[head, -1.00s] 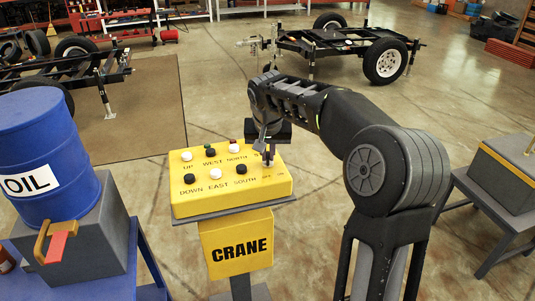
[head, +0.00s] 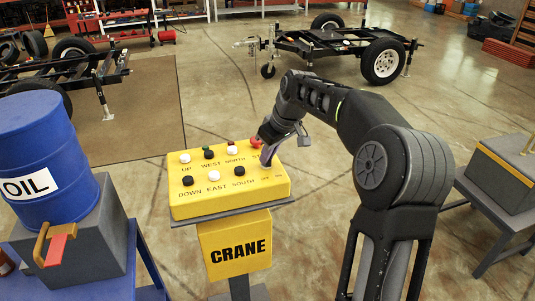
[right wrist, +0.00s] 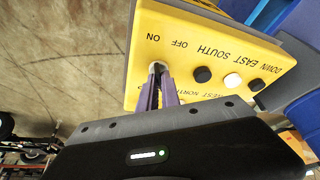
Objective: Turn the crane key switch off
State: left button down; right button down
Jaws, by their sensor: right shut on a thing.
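The yellow crane control box (head: 215,206) stands on a pedestal marked CRANE in the head view. Its key switch (right wrist: 157,67) shows in the right wrist view beside the ON and OFF labels, mostly covered by finger tips. My right gripper (head: 268,158) is at the right end of the box top. In the right wrist view its purple fingers (right wrist: 158,82) are shut on the key. I cannot tell which label the key points to. My left gripper is not in view.
Several black and white buttons (head: 214,174) sit on the box top left of my right gripper. A blue oil drum (head: 40,160) stands on a grey block at left. A grey case (head: 508,170) rests on a table at right. A trailer (head: 340,45) stands behind.

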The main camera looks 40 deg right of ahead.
jog(key=shift+n, duration=0.3)
jog(key=c, duration=1.6)
grip_release()
jog(key=shift+o, duration=0.2)
jog(key=v, duration=0.7)
jog(key=shift+r+b, duration=0.35)
jog(key=shift+s+d, duration=0.15)
jog(key=shift+s, duration=0.05)
